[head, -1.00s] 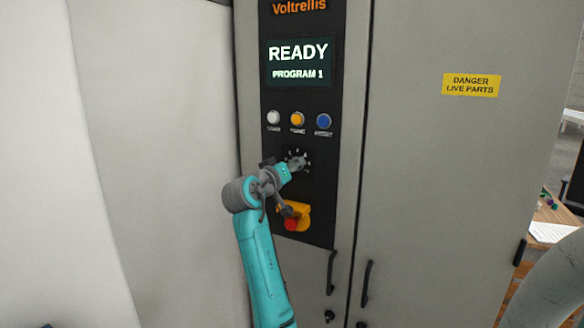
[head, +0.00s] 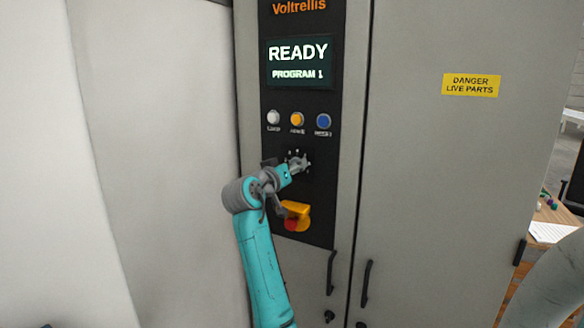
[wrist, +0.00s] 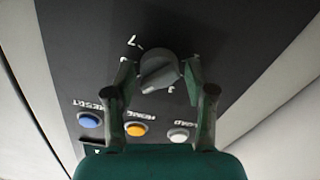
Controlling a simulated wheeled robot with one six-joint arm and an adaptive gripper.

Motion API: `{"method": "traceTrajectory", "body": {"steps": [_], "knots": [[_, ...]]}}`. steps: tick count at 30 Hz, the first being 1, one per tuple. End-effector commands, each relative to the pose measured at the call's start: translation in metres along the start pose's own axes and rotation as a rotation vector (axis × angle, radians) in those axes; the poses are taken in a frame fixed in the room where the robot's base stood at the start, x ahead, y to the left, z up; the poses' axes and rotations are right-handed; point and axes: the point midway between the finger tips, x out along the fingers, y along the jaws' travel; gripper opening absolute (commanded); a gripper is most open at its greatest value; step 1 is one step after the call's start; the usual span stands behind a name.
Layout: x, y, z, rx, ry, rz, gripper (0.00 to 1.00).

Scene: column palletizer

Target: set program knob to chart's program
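The program knob (wrist: 158,74) is a dark grey round dial with a raised grip on the black panel, ringed by white marks. In the wrist view, which shows the panel upside down, my open gripper (wrist: 159,80) has one finger on each side of the knob, with a small gap seeming to show on both sides. The display (head: 298,62) reads READY, PROGRAM 1. I cannot make out a program chart in these frames.
White, yellow (head: 297,119) and blue buttons sit above the knob. A red emergency stop on a yellow base (head: 299,211) is just below my gripper. Cabinet door handles (head: 366,284) are lower down. A wooden table with a white sheet (head: 553,233) stands far right.

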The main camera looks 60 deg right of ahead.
Motion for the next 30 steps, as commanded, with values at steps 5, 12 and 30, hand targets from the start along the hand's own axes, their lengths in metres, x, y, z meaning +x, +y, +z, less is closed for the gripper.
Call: {"method": "traceTrajectory", "body": {"steps": [5, 12, 30], "knots": [[0.000, 0.000, -0.001, 0.001, 0.002, 0.000, 0.67], [-0.005, 0.000, -0.002, 0.001, 0.003, -0.001, 0.67], [-0.106, -0.001, -0.001, 0.001, 0.003, -0.002, 0.67]]}}
